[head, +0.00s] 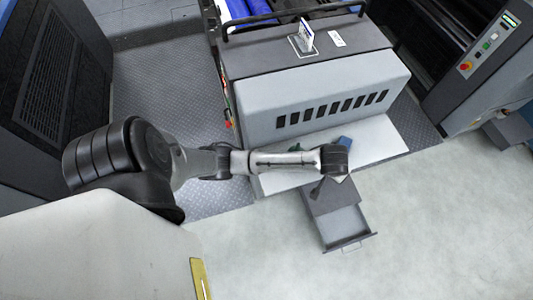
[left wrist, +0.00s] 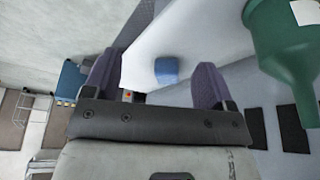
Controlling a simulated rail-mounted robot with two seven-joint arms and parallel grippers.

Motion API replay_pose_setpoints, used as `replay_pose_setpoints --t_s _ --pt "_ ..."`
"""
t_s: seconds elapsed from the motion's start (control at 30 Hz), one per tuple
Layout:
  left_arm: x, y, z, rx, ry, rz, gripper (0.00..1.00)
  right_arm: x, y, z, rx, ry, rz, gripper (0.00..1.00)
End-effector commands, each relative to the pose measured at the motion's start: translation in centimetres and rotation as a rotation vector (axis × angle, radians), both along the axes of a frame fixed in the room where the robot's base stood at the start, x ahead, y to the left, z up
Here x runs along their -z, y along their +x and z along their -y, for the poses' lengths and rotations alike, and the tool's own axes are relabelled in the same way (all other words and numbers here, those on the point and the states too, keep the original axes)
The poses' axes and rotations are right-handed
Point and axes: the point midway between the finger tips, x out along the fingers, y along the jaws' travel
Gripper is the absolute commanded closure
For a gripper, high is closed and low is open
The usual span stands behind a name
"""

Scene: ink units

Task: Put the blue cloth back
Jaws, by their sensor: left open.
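The blue cloth (head: 345,142) lies on the white ledge (head: 385,145) of the grey machine, just beyond my left wrist, which hides part of it. In the left wrist view the cloth (left wrist: 166,71) is a small blue patch between my open fingers and beyond them, apart from both. My left gripper (head: 324,187) reaches in over the ledge's front edge; its fingers (left wrist: 159,68) are spread and empty. My right gripper is in neither view.
The pale floor to the right is clear.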

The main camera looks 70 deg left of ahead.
Motion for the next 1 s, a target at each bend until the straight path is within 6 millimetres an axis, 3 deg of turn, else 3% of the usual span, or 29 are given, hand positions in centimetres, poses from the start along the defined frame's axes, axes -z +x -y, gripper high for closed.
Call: replay_pose_setpoints --t_s 0.03,0.2,0.4,0.5,0.7,1.0 --pt "1.1 -3.1 1.6 0.078 -0.018 -0.018 0.22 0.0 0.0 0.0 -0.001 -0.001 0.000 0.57" --pt "1.7 -11.5 4.6 0.311 -0.038 -0.029 0.22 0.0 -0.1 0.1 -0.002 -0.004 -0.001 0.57" --pt "0.4 -19.2 5.5 0.487 -0.023 -0.029 0.22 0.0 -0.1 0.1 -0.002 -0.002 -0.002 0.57" --pt "-0.4 -21.7 5.4 0.541 -0.007 -0.029 0.22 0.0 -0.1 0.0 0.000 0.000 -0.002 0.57" --pt "-1.5 -24.3 5.2 0.598 0.017 -0.033 0.22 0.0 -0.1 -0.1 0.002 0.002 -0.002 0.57" --pt "-1.7 -24.7 5.1 0.608 0.021 -0.034 0.22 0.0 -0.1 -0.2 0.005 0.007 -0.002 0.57"
